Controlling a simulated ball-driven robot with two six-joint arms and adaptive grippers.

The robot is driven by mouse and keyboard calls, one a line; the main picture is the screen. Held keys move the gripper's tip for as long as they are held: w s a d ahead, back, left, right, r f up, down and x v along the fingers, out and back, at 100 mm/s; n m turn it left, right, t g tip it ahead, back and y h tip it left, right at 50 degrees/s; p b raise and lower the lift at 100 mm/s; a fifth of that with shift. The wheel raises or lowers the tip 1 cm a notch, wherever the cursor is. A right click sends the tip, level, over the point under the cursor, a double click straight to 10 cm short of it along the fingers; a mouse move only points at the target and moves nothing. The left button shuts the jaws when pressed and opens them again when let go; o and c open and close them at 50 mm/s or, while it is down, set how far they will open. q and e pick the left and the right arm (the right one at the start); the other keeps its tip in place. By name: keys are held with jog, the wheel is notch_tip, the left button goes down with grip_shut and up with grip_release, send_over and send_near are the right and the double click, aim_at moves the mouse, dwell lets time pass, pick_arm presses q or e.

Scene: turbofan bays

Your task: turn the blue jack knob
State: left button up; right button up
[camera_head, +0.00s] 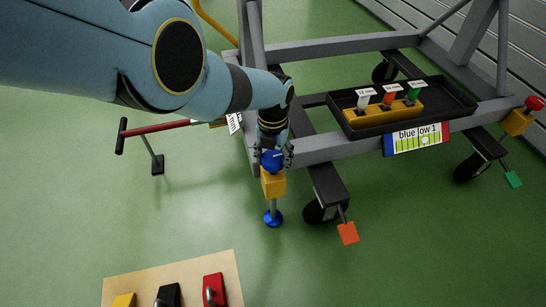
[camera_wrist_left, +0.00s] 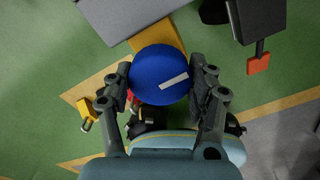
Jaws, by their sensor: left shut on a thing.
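The blue jack knob (camera_head: 271,160) sits on top of a yellow jack block (camera_head: 273,183) at the corner of the grey stand frame. A post runs down from the block to a blue foot (camera_head: 273,218) near the floor. In the left wrist view the knob (camera_wrist_left: 160,75) is a round blue disc with a white mark slanting up to the right. My left gripper (camera_head: 273,155) comes from above, with one finger on each side of the knob, shut on it. In the left wrist view its fingers (camera_wrist_left: 160,84) flank the knob's rim. My right gripper is not in view.
A black tray (camera_head: 455,96) on the frame holds a yellow block with white, orange and green pieces. A "blue low 1" label (camera_head: 418,138) hangs below it. A red knob (camera_head: 535,103) is at far right. Casters have orange (camera_head: 348,233) and green (camera_head: 513,179) tabs. A wooden board (camera_head: 190,268) lies in front.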

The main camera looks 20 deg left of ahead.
aim_at(273, 157)
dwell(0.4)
pick_arm(q)
jog(key=o, duration=1.2)
jog(key=shift+w+r, duration=0.1)
jog(key=shift+r, duration=3.65)
